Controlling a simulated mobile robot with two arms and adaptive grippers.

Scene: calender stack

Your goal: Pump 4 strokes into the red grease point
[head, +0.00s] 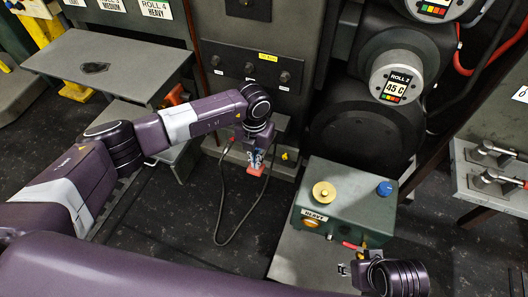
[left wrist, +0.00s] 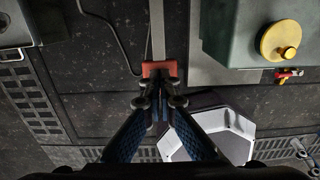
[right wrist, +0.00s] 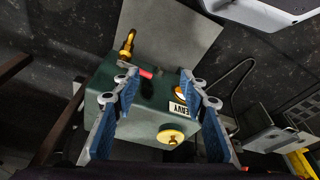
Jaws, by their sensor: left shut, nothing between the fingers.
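My left gripper (head: 258,155) is shut and empty, low in front of the dark panel (head: 250,72). A red block (head: 257,170) shows right at its fingertips; in the left wrist view this block (left wrist: 160,69) sits at the end of a grey bar (left wrist: 157,30). I cannot tell whether the fingers touch it.
A black hose (head: 219,215) loops on the floor. A grey bench (head: 105,65) stands at left, grey valve handles (head: 490,150) at right.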

